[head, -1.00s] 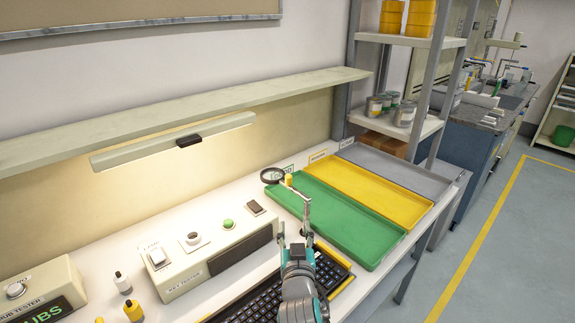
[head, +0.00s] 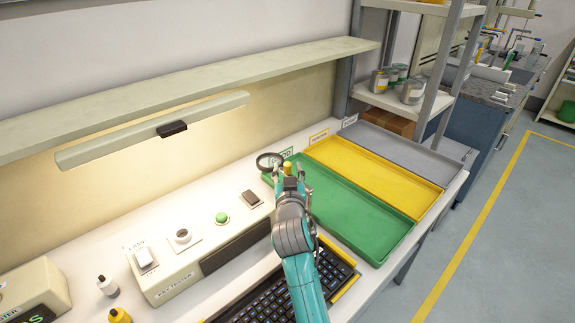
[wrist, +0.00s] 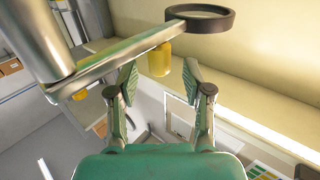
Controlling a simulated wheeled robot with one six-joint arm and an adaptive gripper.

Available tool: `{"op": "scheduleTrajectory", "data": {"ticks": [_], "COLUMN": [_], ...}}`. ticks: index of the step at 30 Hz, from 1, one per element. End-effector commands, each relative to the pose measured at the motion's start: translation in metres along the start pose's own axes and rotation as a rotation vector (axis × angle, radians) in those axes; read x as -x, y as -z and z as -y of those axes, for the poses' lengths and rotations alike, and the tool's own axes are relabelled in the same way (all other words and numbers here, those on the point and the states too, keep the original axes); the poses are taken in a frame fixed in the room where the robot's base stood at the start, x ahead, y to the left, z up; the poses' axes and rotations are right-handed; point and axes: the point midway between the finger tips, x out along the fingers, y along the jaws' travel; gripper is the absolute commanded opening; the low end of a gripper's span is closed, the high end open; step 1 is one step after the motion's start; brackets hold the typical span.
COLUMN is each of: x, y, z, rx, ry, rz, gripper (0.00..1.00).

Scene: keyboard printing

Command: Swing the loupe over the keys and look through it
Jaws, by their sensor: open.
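In the head view my gripper (head: 288,182) partly hides the loupe arm. The black keyboard (head: 268,303) lies below, partly covered by my arm.
A green tray (head: 375,250), yellow tray (head: 425,213) and grey tray (head: 440,180) lie to the right. The beige key tester (head: 170,283) with its switches stands to the left of the keyboard. A lamp bar (head: 110,143) hangs below the shelf.

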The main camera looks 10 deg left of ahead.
Motion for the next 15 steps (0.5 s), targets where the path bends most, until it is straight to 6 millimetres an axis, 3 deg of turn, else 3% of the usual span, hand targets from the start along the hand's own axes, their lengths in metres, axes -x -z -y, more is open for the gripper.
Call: {"op": "scheduleTrajectory", "data": {"ticks": [6,15], "x": [-0.022,-0.026], "y": [0.0,0.0], "z": [0.0,0.0], "rx": [0.0,0.0], "ry": [-0.001,-0.001], "rz": [0.0,0.0], "gripper": [0.5,0.5]}}
